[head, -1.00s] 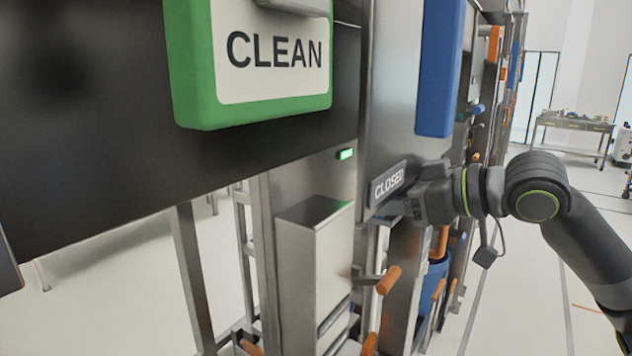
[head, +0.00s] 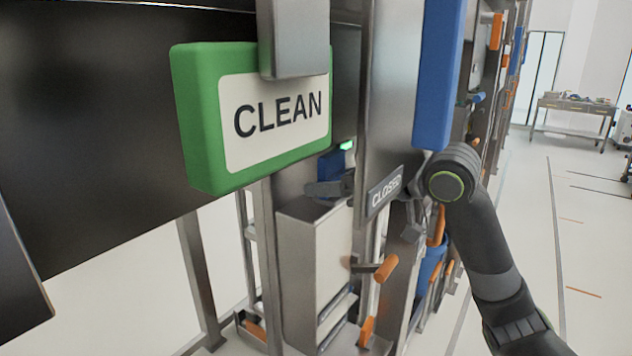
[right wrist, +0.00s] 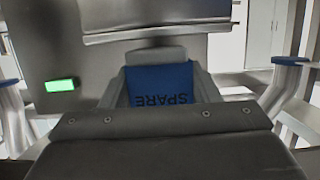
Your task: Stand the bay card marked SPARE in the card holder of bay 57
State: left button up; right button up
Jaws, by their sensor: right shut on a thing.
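The blue bay card marked SPARE (right wrist: 160,85) shows in the right wrist view with its lettering upside down, between the fingers of my right gripper (right wrist: 158,60). In the head view the blue card (head: 331,168) is partly hidden behind the green-framed CLEAN sign and the dark fingers of my right gripper (head: 328,188). The gripper is shut on it, just above a steel box and below the green lamp. I cannot make out a bay number or tell which part is the card holder. My left gripper is out of view.
A grey CLOSED plate (head: 385,190) stands close to my right wrist. The CLEAN sign (head: 272,118) fills the near upper left. A steel box (head: 315,250) lies below the gripper. A green lamp (head: 347,145) glows on the frame. Open floor lies to the right.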

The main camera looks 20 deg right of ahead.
aim_at(314, 203)
jog(key=p+x, duration=0.1)
jog(key=x, duration=0.2)
jog(key=shift+w+a+p, duration=0.25)
jog(key=shift+a+p, duration=0.05)
jog(key=shift+p, duration=0.05)
jog(key=shift+f, duration=0.2)
jog(key=shift+s+d, duration=0.2)
jog(key=shift+d, duration=0.05)
jog(key=shift+f, duration=0.15)
jog(key=o, duration=1.1)
jog(key=shift+w+a, duration=0.1)
jog(key=shift+a, duration=0.05)
jog(key=b+v, duration=0.3)
jog(key=v, duration=0.9)
jog(key=shift+b, duration=0.35)
